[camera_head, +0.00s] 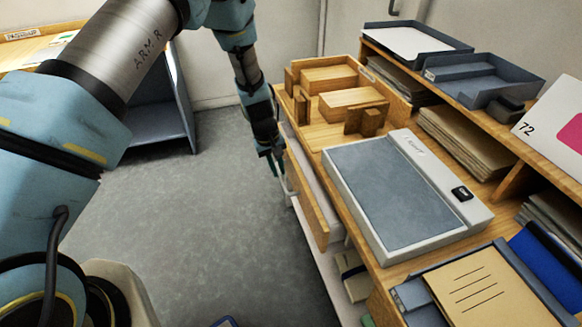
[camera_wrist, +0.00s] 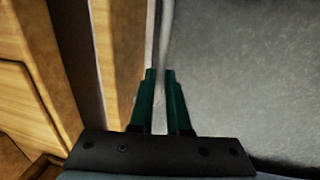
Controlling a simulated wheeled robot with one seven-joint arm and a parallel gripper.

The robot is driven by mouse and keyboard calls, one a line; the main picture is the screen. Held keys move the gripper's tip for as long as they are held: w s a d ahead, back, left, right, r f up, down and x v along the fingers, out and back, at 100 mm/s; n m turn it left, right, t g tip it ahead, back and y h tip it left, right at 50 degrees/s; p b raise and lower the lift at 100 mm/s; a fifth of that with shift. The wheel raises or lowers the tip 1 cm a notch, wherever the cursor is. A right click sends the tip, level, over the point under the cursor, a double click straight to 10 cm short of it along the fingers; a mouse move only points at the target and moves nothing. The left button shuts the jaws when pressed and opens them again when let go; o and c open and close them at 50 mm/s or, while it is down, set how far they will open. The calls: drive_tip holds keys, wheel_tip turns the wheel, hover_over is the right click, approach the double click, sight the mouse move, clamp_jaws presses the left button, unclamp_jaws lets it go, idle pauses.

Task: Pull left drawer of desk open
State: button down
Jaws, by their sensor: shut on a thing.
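The desk (camera_head: 305,132) is wooden and stands at the right in the head view. A wooden drawer front (camera_head: 308,198) is on its side facing the floor area and stands out from the desk body, with a pale strip showing behind it. My gripper (camera_head: 276,166) is at the far end of this front, shut on its thin grey handle (camera_head: 289,186). In the wrist view, the two green fingertips (camera_wrist: 160,75) lie on either side of the grey handle bar (camera_wrist: 164,38). The drawer's inside is mostly hidden.
A shelf with dark trays (camera_head: 480,75) rises behind. The grey floor (camera_head: 190,220) left of the drawer is clear.

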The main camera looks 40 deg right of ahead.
drive_tip(key=w+a+b, duration=0.2)
drive_tip(key=w+a, duration=0.2)
drive_tip(key=a, duration=0.7)
drive_tip(key=w+a+b, duration=0.1)
drive_tip(key=w+a, duration=0.4)
drive_tip(key=a, duration=0.7)
drive_tip(key=w+a+b, duration=0.2)
drive_tip(key=w+a, duration=0.2)
drive_tip(key=a, duration=0.7)
drive_tip(key=shift+w+a+b, duration=0.3)
drive_tip(key=shift+a, duration=0.15)
drive_tip(key=c, duration=1.2)
unclamp_jaws()
drive_tip(key=o, duration=0.3)
drive_tip(key=r, duration=0.3)
drive_tip(key=a+r, duration=0.1)
drive_tip(key=r, duration=0.3)
drive_tip(key=r+b, duration=0.1)
drive_tip(key=r, duration=0.2)
drive_tip(key=shift+w+a+r, duration=0.35)
drive_tip(key=shift+a, duration=0.05)
